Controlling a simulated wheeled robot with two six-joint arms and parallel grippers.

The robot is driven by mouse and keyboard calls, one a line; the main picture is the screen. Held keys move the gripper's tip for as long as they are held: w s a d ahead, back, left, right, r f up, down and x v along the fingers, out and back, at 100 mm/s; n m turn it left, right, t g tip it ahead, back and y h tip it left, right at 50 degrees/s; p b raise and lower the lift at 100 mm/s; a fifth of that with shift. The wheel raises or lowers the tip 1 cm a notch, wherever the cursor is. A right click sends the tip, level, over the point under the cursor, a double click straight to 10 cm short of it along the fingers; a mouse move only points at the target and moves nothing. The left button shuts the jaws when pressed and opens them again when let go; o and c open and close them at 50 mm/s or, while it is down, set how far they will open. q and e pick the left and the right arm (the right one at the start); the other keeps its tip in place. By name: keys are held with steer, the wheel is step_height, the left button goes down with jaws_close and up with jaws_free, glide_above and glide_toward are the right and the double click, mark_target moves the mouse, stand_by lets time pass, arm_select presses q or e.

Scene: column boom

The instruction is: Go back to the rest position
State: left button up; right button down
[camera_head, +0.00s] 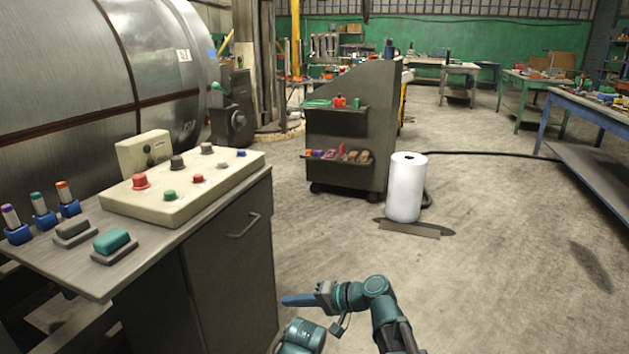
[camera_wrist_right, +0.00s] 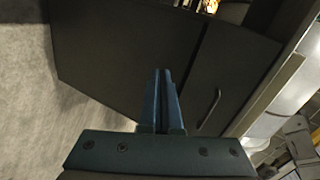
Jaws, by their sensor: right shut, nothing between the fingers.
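My right gripper (camera_head: 286,300) is low in the middle of the head view, with its blue fingers pointing left toward the grey cabinet (camera_head: 228,285). In the right wrist view the two fingers (camera_wrist_right: 163,75) lie together, shut and empty. The dark cabinet front (camera_wrist_right: 120,50) with its handle (camera_wrist_right: 209,108) is beyond them, and they appear apart from it. Teal arm parts of mine show at the bottom edge of the head view. No left gripper can be made out.
The cream control box (camera_head: 185,195) with coloured buttons stands on the cabinet top, beside several small blue holders and a green-topped block (camera_head: 112,241). A dark tool cart (camera_head: 350,130) and a white roll (camera_head: 406,187) stand farther back. The floor at right is mostly clear.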

steer(key=s+d+f+n+g+h, duration=0.1)
steer(key=s+d+f+h, duration=0.3)
steer(key=d, duration=0.4)
steer(key=s+d+f+g+h, duration=0.1)
steer(key=s+d+f+h, duration=0.35)
steer(key=d, duration=0.35)
steer(key=s+d+f+n+g+h, duration=0.1)
steer(key=s+d+f+h, duration=0.35)
steer(key=d, duration=0.45)
steer(key=s+a+n+h, duration=0.1)
steer(key=s+a+n, duration=0.3)
steer(key=a, duration=0.7)
step_height(320, 180, up, 35)
steer(key=p, duration=3.5)
steer(key=shift+s+r+m+g+p, duration=0.2)
steer(key=shift+s+m+g+p, duration=0.2)
steer(key=shift+s, duration=0.05)
